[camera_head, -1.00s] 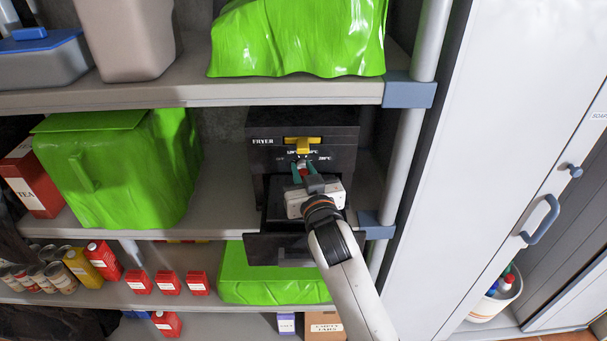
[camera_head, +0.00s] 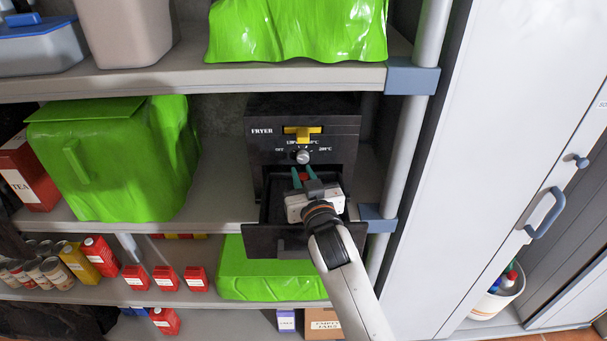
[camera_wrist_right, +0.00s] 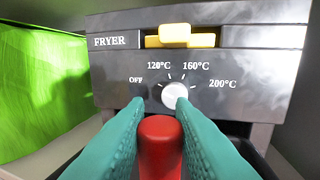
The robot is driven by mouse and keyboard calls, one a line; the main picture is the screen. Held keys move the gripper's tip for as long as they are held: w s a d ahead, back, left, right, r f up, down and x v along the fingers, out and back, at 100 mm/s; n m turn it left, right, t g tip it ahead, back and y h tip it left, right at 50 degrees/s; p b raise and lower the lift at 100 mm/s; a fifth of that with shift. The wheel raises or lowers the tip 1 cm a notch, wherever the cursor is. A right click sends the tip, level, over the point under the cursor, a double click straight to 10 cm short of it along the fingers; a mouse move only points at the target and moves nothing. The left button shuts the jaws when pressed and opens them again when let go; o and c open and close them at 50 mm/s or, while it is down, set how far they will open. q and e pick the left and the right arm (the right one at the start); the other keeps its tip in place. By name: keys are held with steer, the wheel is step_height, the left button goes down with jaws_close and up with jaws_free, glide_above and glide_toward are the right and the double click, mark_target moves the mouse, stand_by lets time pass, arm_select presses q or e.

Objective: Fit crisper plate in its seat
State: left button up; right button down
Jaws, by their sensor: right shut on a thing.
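The black fryer (camera_head: 350,135) stands on the middle shelf with its drawer (camera_head: 262,243) pulled out. My right gripper (camera_head: 304,178) is over the open drawer, in front of the fryer's dial. Its teal fingers are shut on a red knob, which shows between them in the right wrist view (camera_wrist_right: 160,148). The knob looks like the crisper plate's grip. The plate itself is hidden below the fingers or lost in the dark drawer, so I cannot tell whether it is seated. My left gripper is out of view.
The fryer's dial (camera_wrist_right: 174,95) and yellow lever (camera_wrist_right: 180,39) are just beyond my fingers. A green-covered bulk (camera_head: 115,165) stands left of the fryer. A shelf post (camera_head: 405,150) rises close on the right. Another shelf (camera_head: 180,85) is above.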

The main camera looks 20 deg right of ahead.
steer(key=shift+f, duration=0.4)
steer(key=c, duration=1.1)
jaws_free()
steer(key=shift+c, duration=0.2)
